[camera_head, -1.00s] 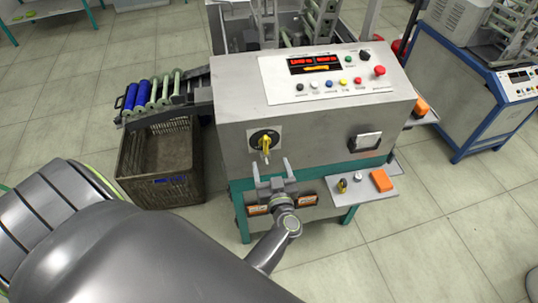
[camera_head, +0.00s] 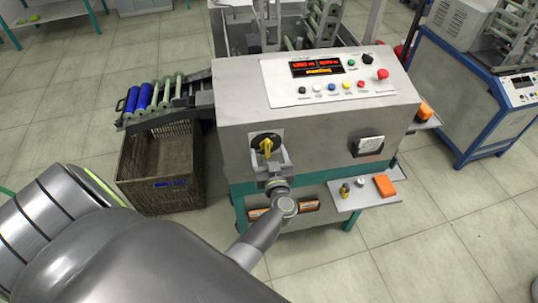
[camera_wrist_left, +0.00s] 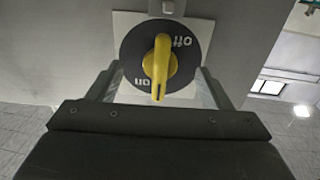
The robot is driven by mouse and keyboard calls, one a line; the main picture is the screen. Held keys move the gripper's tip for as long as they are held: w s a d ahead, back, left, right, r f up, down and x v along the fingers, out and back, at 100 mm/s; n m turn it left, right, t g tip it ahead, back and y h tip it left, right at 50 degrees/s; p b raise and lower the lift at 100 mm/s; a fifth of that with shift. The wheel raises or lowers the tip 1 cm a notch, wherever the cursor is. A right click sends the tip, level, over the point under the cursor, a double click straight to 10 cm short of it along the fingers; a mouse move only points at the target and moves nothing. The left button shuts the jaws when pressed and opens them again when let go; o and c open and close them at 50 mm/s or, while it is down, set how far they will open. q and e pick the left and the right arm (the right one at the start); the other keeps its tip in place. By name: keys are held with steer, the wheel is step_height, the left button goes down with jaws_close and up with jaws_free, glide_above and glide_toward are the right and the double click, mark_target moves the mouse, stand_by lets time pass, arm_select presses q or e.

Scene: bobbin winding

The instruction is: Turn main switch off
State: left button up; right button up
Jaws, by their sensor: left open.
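The main switch, a yellow knob (camera_head: 266,147) on a black disc with a pale plate, is on the machine's front face. In the left wrist view the knob (camera_wrist_left: 159,65) stands nearly vertical, with its marked tip low beside the "on" label; the "off" label is at upper right. My left gripper (camera_head: 270,158) is open right in front of the switch. In the left wrist view its two fingers (camera_wrist_left: 161,84) stand on either side of the knob's lower part, with gaps to it. I cannot tell their depth exactly. My right gripper is not in view.
The grey machine (camera_head: 315,120) has buttons and a lit display (camera_head: 317,67) on top. A small shelf (camera_head: 352,202) with an orange block (camera_head: 384,186) sits low right. A crate (camera_head: 160,165) stands left. A blue machine (camera_head: 470,100) stands right.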

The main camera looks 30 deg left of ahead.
arm_select(q)
steer(key=shift+x, duration=1)
